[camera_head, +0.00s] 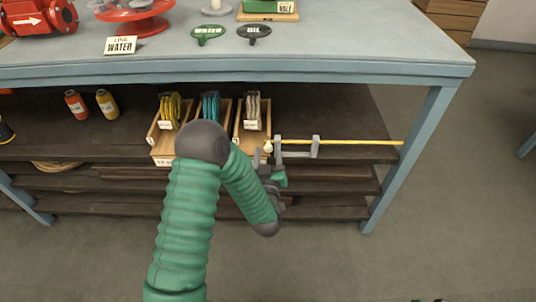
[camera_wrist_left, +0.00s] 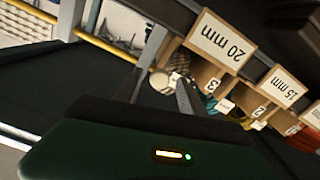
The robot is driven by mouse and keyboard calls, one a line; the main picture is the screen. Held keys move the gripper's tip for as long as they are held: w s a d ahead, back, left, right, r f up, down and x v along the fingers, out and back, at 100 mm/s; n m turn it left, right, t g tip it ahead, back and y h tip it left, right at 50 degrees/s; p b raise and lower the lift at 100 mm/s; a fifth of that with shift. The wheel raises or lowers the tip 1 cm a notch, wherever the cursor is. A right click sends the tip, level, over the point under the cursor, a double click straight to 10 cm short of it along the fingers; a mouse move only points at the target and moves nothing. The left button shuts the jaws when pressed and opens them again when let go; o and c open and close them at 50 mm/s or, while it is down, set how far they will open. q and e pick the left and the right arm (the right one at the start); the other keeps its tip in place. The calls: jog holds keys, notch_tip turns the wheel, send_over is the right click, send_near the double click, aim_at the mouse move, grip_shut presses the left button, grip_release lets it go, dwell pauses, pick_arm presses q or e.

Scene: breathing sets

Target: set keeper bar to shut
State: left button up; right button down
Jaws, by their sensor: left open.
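The keeper bar (camera_head: 360,142) is a thin yellow rod along the front of the upper shelf, right of the wooden bins. It passes through a grey bracket (camera_head: 298,153) and has a cream knob (camera_head: 268,147) at its left end. The bar (camera_wrist_left: 101,45) and knob (camera_wrist_left: 160,82) also show in the left wrist view. My left gripper (camera_head: 269,162) is open just below the knob, partly hidden by its own wrist. In the left wrist view its fingers (camera_wrist_left: 168,68) are on either side of the knob; contact is unclear.
Wooden bins (camera_head: 238,155) with yellow, teal and beige contents stand left of the bracket. The tabletop edge (camera_head: 300,76) overhangs the shelf, and a blue table leg (camera_head: 405,160) stands at the right. The floor right of the leg is mostly clear.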

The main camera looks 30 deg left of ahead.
pick_arm(q)
jog(key=shift+w, duration=0.2)
grip_shut()
dwell(1.3)
